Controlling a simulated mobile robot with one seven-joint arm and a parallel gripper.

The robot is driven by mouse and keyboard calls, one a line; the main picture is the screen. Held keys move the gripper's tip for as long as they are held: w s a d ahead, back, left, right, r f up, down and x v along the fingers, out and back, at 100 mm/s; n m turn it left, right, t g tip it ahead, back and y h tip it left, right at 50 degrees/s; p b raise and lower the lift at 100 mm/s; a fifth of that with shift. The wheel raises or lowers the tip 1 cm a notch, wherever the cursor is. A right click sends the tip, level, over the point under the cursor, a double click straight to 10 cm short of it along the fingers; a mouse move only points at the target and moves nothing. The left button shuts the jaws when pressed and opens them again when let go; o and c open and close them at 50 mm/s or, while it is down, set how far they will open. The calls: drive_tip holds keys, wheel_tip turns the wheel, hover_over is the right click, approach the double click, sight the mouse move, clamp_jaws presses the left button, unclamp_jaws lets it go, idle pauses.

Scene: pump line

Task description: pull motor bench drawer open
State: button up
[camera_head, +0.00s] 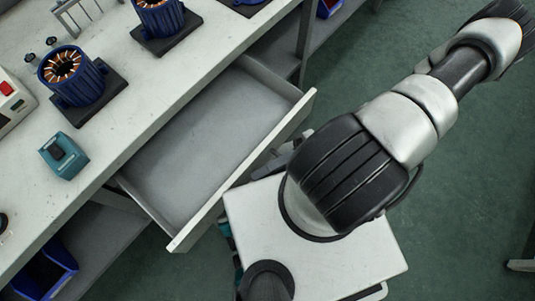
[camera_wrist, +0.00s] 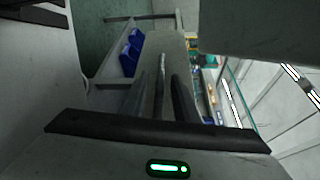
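The motor bench drawer (camera_head: 195,150) is pulled well out from under the bench top in the head view. It is grey inside and looks empty. Its pale front panel (camera_head: 244,172) runs diagonally, close to my white base. My arm comes in from the upper right and bends down beside the drawer front; the gripper end is hidden there. In the wrist view my gripper (camera_wrist: 160,100) shows as dark finger shapes above a black bar and a green light. I cannot tell whether the fingers are apart or hold the drawer's handle.
The bench top (camera_head: 125,45) carries blue motor stators (camera_head: 75,75) on dark plates and a teal device (camera_head: 63,156). A blue bin (camera_head: 45,272) sits on the lower shelf. Blue bins (camera_wrist: 130,52) also show in the wrist view.

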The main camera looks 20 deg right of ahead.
drive_tip(key=shift+d, duration=0.1)
drive_tip(key=w+d+r+p, duration=0.1)
drive_tip(key=w+d, duration=0.1)
drive_tip(key=d, duration=1.5)
drive_tip(key=shift+w+r, duration=0.2)
drive_tip(key=shift+w, duration=0.2)
